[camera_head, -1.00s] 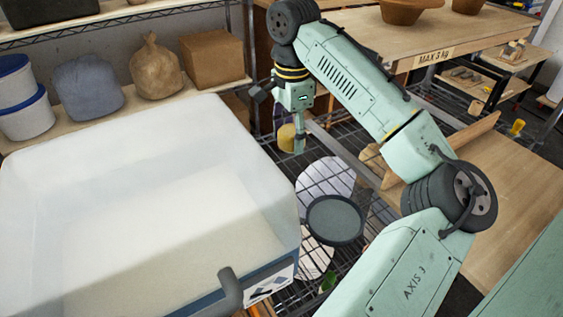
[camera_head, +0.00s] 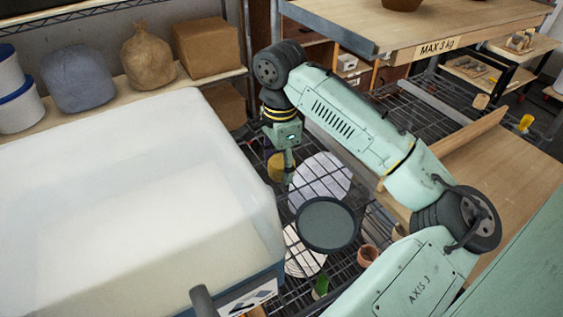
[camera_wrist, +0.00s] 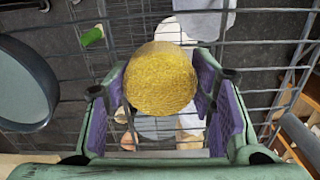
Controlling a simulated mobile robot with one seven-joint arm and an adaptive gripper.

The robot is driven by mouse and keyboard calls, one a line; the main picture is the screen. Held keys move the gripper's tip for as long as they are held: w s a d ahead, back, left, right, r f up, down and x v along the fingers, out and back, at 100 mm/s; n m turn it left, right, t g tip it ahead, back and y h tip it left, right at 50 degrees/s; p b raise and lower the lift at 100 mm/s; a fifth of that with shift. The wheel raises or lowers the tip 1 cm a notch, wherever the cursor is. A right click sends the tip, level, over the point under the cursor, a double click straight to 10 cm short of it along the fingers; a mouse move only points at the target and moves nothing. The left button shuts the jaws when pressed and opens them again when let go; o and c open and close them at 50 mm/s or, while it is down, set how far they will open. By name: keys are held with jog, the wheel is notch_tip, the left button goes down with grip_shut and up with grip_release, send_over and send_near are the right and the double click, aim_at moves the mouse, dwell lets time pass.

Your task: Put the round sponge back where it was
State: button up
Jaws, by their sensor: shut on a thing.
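The round yellow sponge (camera_head: 276,168) is in my gripper (camera_head: 288,166), over the dark wire rack (camera_head: 372,140), right of the big white tub. In the wrist view the sponge (camera_wrist: 160,80) sits between the two purple-lined fingers of my gripper (camera_wrist: 162,98), above the wires. I cannot tell how high it is above the rack. My gripper hides part of its right side in the head view.
A dark round pan (camera_head: 327,224) and pale discs (camera_head: 320,180) are close by. The white tub (camera_head: 130,190) stands left. A terracotta pot (camera_head: 368,256) is at front right. A wooden bench (camera_head: 420,28) stands behind.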

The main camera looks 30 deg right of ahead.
jog(key=shift+f, duration=0.15)
jog(key=o, duration=1)
